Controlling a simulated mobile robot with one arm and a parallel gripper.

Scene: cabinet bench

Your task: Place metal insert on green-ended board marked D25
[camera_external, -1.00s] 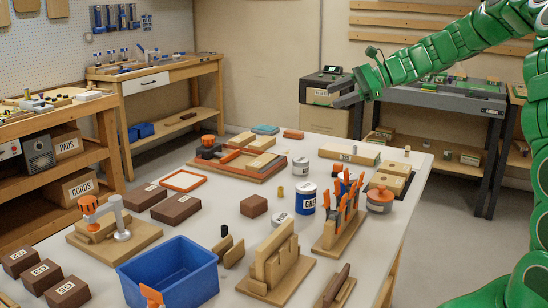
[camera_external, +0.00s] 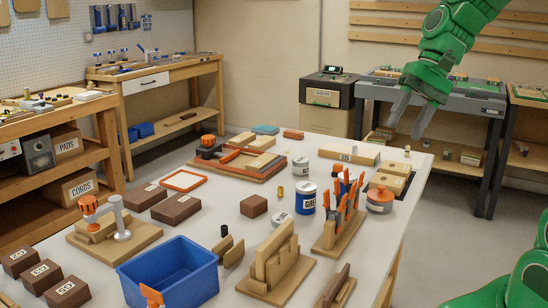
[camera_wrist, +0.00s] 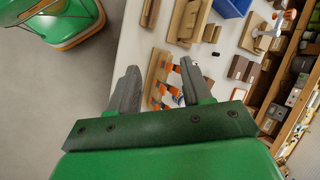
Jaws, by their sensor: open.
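A small pale metal-looking cylinder (camera_external: 407,151), likely the metal insert, stands near the far right edge of the white table. A pale wooden board (camera_external: 345,154) with a small dark marking lies left of it; its lettering and any green end are too small to make out. My gripper (camera_external: 405,130) points down, open and empty, and appears above the cylinder in the picture; the gap cannot be judged. I cannot make out the insert or the board there.
A wooden block on a base (camera_external: 392,178) lies in front of the cylinder. A blue bin (camera_external: 170,275) is at the front.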

